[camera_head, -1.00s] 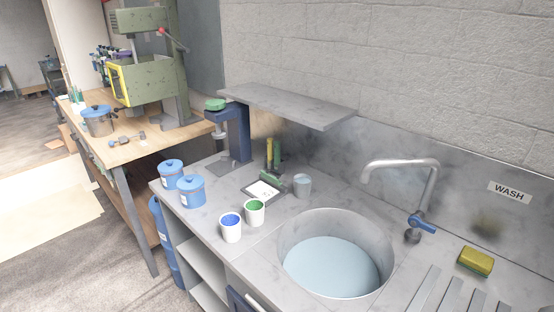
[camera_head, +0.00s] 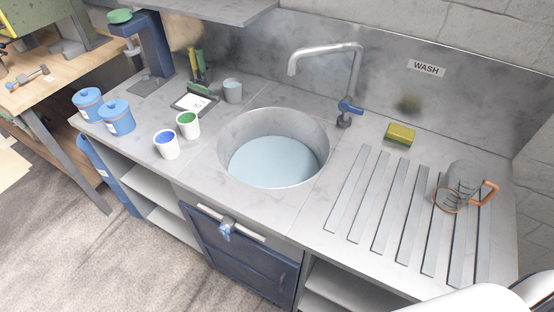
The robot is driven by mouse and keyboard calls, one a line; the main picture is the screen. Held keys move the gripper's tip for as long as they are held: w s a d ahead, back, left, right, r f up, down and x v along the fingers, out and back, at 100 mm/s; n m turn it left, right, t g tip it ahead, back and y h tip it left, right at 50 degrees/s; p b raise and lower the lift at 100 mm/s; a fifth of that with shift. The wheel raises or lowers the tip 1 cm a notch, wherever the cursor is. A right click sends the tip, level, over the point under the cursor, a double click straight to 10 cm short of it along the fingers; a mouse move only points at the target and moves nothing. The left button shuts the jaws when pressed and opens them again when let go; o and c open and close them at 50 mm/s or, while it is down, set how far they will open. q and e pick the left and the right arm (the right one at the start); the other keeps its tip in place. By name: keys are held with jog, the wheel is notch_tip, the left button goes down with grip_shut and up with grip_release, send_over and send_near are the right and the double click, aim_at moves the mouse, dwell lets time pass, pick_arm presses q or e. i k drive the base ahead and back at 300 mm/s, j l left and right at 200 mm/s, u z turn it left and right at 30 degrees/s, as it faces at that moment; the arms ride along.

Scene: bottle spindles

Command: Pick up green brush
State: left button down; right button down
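Slim upright tools (camera_head: 199,62), green and yellow, stand together at the back left of the grey counter, close to the backsplash. A green piece (camera_head: 200,89) sits low in front of them, at the back of a small scale. These are too small to tell which of them is the green brush. Neither of my grippers is in view. A white rounded part, likely mine, shows at the bottom right corner.
A scale (camera_head: 187,105), a grey cup (camera_head: 233,91), green (camera_head: 188,125) and blue (camera_head: 166,145) paint cups and two blue canisters (camera_head: 117,117) surround the tools. A water-filled sink (camera_head: 275,160), tap (camera_head: 345,75), sponge (camera_head: 401,134) and clear jug (camera_head: 461,183) lie right.

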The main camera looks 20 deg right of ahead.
aim_at(199, 50)
jog(key=z, duration=0.5)
jog(key=i+j+z, duration=0.1)
jog(key=j+z, duration=1.2)
